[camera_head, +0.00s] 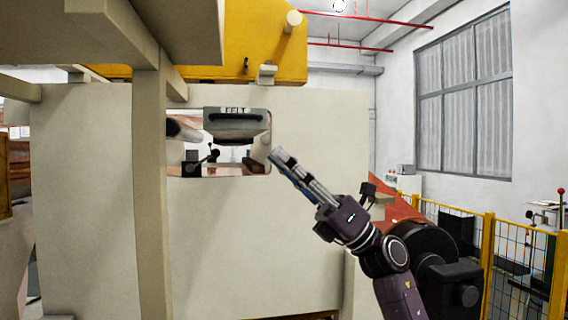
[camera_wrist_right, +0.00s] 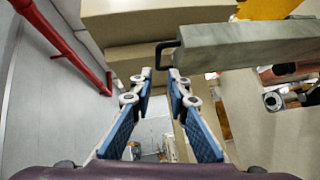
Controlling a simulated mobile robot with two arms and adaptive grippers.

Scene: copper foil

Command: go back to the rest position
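My right gripper (camera_head: 277,157) is raised in front of the beige machine panel (camera_head: 260,230), its fingers pointing up and to the left, near the lower right corner of the panel's opening. In the right wrist view my right gripper (camera_wrist_right: 160,75) has its two blue-padded fingers apart, with nothing between them. My left gripper is not in either view.
The opening (camera_head: 235,171) in the panel holds a grey box with a dark handle (camera_head: 236,116). A beige post (camera_head: 150,190) stands at the left. A yellow beam (camera_head: 250,45) is overhead. Yellow fencing (camera_head: 487,265) stands at the right.

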